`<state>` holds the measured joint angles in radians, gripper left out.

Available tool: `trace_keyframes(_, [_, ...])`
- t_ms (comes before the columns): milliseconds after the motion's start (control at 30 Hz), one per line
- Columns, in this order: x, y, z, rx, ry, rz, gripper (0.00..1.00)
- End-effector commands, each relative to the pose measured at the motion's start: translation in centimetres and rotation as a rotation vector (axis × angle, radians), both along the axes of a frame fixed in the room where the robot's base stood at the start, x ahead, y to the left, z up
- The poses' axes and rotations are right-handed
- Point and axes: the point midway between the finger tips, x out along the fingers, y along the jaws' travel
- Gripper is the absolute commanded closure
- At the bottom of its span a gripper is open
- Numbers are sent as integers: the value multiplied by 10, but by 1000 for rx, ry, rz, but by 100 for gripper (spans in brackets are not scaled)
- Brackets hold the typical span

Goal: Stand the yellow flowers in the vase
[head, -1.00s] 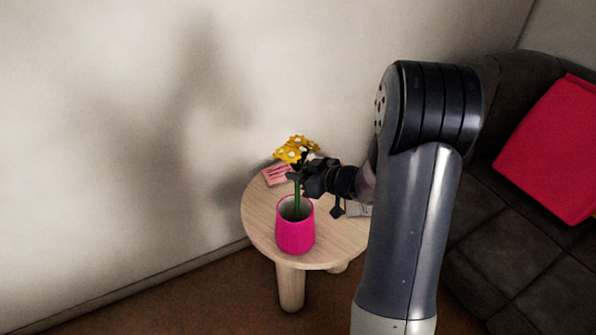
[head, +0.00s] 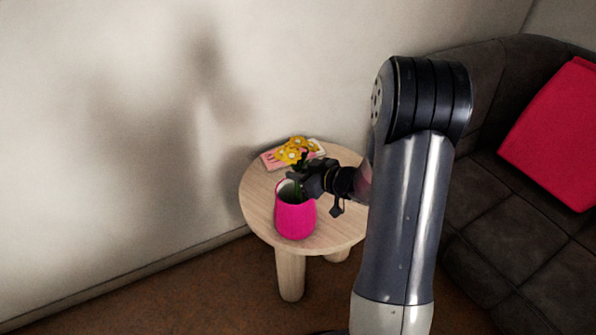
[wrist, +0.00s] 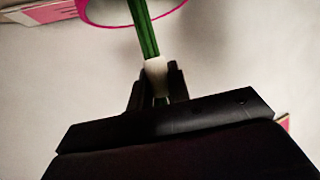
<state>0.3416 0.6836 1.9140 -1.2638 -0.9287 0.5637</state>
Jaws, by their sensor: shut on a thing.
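The yellow flowers (head: 292,151) have several yellow heads on a green stem. My gripper (head: 300,180) is shut on the stem, just above the vase's rim at its right. The wrist view shows the green stem (wrist: 144,30) with a white band between the fingertips (wrist: 157,80). The pink vase (head: 295,217) stands upright on the round table, and its rim also shows at the top of the wrist view (wrist: 92,18). In the head view the lower stem goes in at the vase's mouth; its bottom end is hidden.
The light wooden round table (head: 258,205) stands by a pale wall (head: 80,110). A pink and white flat item (head: 270,159) lies at the table's back. A dark sofa (head: 490,195) with a red cushion (head: 558,135) is at the right.

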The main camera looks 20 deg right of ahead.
Motion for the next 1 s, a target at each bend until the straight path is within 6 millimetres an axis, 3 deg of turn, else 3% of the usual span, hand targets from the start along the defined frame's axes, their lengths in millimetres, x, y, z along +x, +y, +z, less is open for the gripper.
trace_keyframes(467, [0, 0, -5, 1, -1, 0, 100])
trace_keyframes(500, [0, 0, -5, 1, -1, 0, 79])
trace_keyframes(700, [0, 0, -5, 1, -1, 0, 63])
trace_keyframes(800, [0, 0, -5, 1, -1, 0, 57])
trace_keyframes(1000, [0, 0, -5, 1, -1, 0, 57])
